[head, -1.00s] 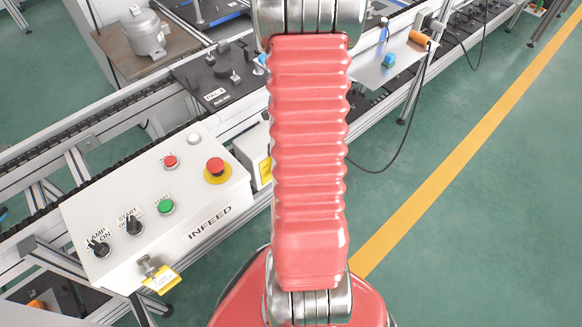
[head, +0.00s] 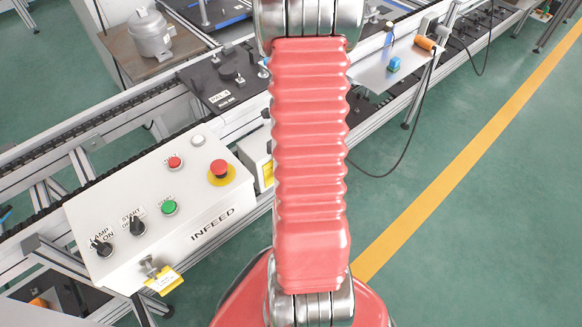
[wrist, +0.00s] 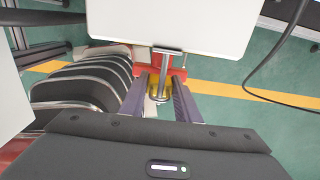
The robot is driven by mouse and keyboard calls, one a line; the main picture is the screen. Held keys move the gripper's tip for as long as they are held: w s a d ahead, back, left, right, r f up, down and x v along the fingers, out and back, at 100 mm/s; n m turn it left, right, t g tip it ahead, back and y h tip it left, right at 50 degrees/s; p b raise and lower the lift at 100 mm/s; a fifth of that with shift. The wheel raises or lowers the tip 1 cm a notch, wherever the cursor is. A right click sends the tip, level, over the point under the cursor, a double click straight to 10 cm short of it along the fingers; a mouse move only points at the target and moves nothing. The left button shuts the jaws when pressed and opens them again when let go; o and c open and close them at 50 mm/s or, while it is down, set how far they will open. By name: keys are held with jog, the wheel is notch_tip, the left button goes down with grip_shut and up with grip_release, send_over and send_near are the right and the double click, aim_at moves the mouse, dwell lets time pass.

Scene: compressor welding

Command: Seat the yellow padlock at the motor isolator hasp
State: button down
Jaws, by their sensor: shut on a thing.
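The yellow padlock (wrist: 167,91) shows in the wrist view between the two fingers of my gripper (wrist: 160,98), which is shut on it. A silver metal bar, apparently its shackle (wrist: 166,52), reaches up to the lower edge of a white panel or box (wrist: 170,22). A red part (wrist: 146,69) sits just below that edge, around the padlock. It may belong to the isolator hasp, but I cannot tell. Whether the shackle passes through anything is unclear. In the head view my red arm fills the middle, and the gripper and padlock are not in view.
In the head view the white INFEED panel (head: 178,235) stands at left, with a yellow tag (head: 164,281) hanging at its front. A conveyor frame (head: 90,148) runs behind it. A black cable (wrist: 274,92) hangs at right in the wrist view.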

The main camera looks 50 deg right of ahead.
jog(key=shift+w+d+r, duration=0.1)
jog(key=shift+w, duration=0.2)
dwell(0.5)
jog(key=c, duration=1.3)
grip_release()
jog(key=shift+o, duration=0.2)
notch_tip(320, 180, up, 14)
jog(key=shift+f, duration=0.2)
